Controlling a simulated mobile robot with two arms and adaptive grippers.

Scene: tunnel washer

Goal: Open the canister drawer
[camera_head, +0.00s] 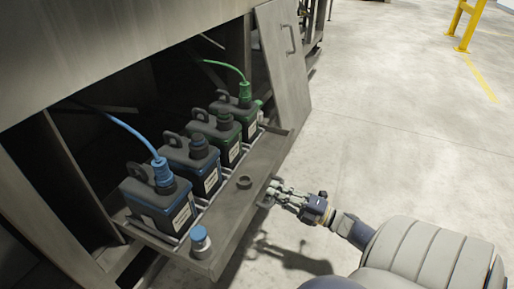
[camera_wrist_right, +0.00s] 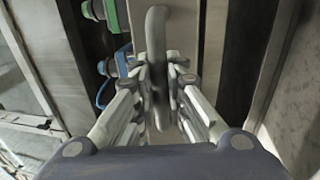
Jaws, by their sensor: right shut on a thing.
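The canister drawer (camera_head: 235,215) stands pulled out from under the grey machine. It carries a row of blue canisters (camera_head: 160,212) and green canisters (camera_head: 218,135). My right gripper (camera_head: 273,193) is at the drawer's front edge, on the outer side. In the right wrist view, its fingers (camera_wrist_right: 160,98) are closed on the drawer's grey bar handle (camera_wrist_right: 156,45), one finger on each side. The handle is mostly hidden by the gripper in the head view. My left gripper is not in view.
A blue hose (camera_head: 118,122) and a green hose (camera_head: 224,66) run to canisters. A grey panel (camera_head: 280,75) stands beyond the drawer.

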